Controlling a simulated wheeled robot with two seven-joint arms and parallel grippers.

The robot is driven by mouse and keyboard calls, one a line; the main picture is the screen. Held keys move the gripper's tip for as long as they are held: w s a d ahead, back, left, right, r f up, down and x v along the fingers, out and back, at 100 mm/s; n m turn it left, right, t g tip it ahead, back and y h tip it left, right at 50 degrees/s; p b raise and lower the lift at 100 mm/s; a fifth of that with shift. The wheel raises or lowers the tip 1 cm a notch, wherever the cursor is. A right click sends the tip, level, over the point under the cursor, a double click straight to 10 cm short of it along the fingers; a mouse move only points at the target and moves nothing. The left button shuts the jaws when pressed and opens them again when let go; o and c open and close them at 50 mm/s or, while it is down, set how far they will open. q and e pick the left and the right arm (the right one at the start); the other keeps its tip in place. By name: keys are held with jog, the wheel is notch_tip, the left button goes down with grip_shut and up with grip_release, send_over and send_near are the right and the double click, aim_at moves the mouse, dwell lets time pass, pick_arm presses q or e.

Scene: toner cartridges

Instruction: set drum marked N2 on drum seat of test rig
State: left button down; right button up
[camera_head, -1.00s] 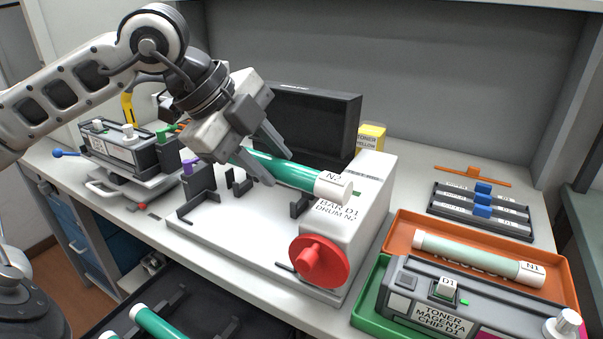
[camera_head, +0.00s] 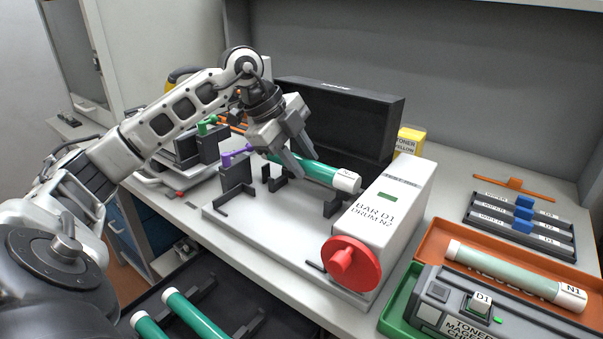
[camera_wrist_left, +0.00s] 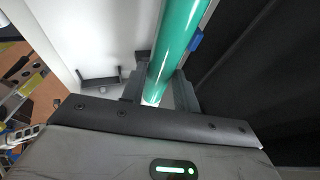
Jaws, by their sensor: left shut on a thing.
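The drum marked N2 (camera_head: 328,176) is a green tube with a white end cap. My left gripper (camera_head: 305,168) is shut on it and holds it over the test rig (camera_head: 265,232). The white cap is beside the upper left edge of the rig's white box, which reads BAR D1 DRUM N2. The cap's marking is hard to read now. Dark supports (camera_head: 277,184) stand on the rig's white base below the drum; I cannot tell whether the drum touches them. The left wrist view shows the green drum (camera_wrist_left: 178,45) between the fingers. My right gripper is not in view.
A red handwheel (camera_head: 351,264) sits on the box's front. A black panel (camera_head: 345,115) stands behind the rig. Drum N1 (camera_head: 510,272) lies in an orange tray at right, near a toner cartridge (camera_head: 455,305). More green drums (camera_head: 190,315) lie at front left.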

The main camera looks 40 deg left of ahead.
pick_arm(q)
jog(key=shift+w+a+f, duration=0.3)
jog(key=shift+w+f, duration=0.1)
jog(key=shift+f, duration=0.1)
jog(key=shift+w+a+f, duration=0.1)
jog(key=shift+f, duration=0.85)
jog(key=shift+w+a+f, duration=0.1)
jog(key=shift+f, duration=0.8)
jog(key=shift+f, duration=0.3)
jog(key=c, duration=1.1)
grip_release()
jog(key=shift+o, duration=0.2)
